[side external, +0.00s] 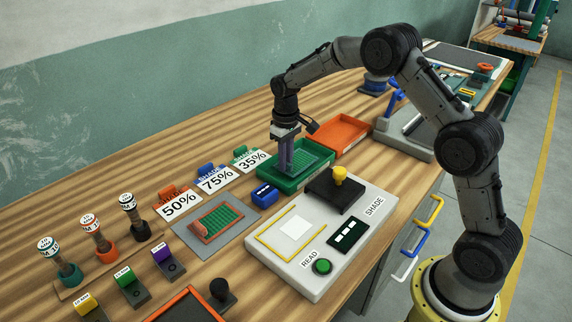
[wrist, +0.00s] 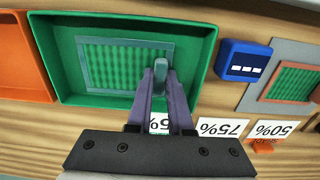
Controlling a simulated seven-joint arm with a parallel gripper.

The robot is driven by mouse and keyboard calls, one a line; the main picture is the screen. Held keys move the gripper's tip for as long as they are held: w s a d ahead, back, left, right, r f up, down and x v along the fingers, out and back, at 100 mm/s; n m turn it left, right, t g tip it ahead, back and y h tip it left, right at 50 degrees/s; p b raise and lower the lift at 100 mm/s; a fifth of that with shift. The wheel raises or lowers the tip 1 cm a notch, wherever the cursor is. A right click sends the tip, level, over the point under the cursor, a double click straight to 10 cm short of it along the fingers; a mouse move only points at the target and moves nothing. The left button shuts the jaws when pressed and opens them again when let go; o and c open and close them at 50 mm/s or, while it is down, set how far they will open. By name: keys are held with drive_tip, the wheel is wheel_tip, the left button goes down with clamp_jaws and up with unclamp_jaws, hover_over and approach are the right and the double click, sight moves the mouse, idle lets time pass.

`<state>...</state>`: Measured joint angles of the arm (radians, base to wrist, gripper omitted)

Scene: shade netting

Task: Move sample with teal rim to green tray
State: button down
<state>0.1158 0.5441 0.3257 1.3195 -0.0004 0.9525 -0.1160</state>
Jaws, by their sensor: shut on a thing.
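The sample with the teal rim (wrist: 100,41), a green mesh square in a teal-grey frame, is inside the green tray (wrist: 207,52). In the side view the sample (side external: 316,155) appears low within the walls of the green tray (side external: 283,187). My gripper (wrist: 160,72) is shut on the grey-teal tab at the sample's edge. In the side view my gripper (side external: 289,170) points down into the tray's left part and hides some of the sample. I cannot tell whether the sample rests fully on the tray floor.
An empty orange tray (side external: 342,133) adjoins the green one. An orange-rimmed sample (side external: 218,222) lies on a grey mat. A blue block (side external: 264,195), shade cards (side external: 216,178) and a white reader (side external: 275,255) with a black, yellow-knobbed part (side external: 340,174) stand close by.

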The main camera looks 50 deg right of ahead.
drive_tip(key=shift+f, duration=0.75)
drive_tip(key=c, duration=0.8)
unclamp_jaws()
drive_tip(key=shift+f, duration=0.15)
drive_tip(key=shift+c, duration=0.2)
